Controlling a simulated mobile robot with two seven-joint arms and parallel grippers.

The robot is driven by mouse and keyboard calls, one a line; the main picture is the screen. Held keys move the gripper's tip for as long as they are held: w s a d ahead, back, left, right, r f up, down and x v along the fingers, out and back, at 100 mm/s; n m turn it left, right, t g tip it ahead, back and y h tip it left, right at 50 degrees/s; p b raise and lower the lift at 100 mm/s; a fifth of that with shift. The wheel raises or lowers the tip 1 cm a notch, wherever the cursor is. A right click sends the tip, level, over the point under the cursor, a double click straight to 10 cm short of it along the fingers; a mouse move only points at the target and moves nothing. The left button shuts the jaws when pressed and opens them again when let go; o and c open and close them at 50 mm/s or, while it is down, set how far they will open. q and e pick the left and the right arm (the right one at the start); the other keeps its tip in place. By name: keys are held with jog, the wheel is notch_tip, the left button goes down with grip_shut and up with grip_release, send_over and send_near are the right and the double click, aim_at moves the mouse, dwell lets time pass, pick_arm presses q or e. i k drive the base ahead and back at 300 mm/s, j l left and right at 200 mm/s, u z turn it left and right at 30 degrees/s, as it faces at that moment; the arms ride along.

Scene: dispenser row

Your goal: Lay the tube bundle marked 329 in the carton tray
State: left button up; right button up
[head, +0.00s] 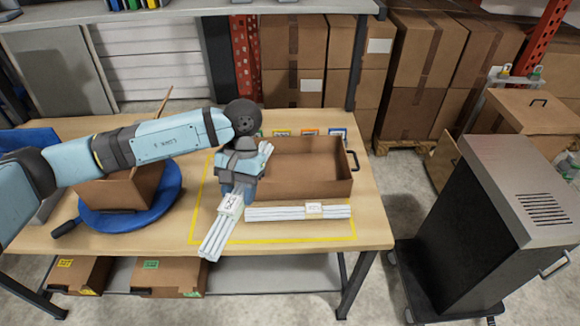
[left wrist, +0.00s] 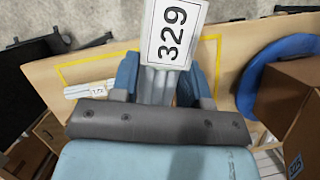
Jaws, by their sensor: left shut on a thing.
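My left gripper (head: 238,190) is shut on a bundle of white tubes (head: 215,238). In the left wrist view its label (left wrist: 172,32) reads 329, and the bundle sits between the two blue fingers (left wrist: 165,82). In the head view the bundle points toward the table's front edge, left of the tray, and its far part is hidden by the gripper. The brown carton tray (head: 325,188) stands open just right of my gripper, and its visible inside looks empty. My right gripper is not in view.
Another white tube bundle (head: 275,213), its label too small to read surely, lies in front of the tray inside yellow tape. A brown box (head: 122,190) on a blue round base (head: 165,208) stands at the left. A dark cabinet (head: 450,220) stands right of the table.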

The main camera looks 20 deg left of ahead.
aim_at(296, 175)
jog(key=i+l, duration=0.25)
jog(key=l, duration=0.15)
jog(key=i+l+u, duration=0.1)
jog(key=i+l, duration=0.2)
jog(key=i+l+u, duration=0.1)
jog(key=i+l, duration=0.15)
jog(key=l, duration=0.2)
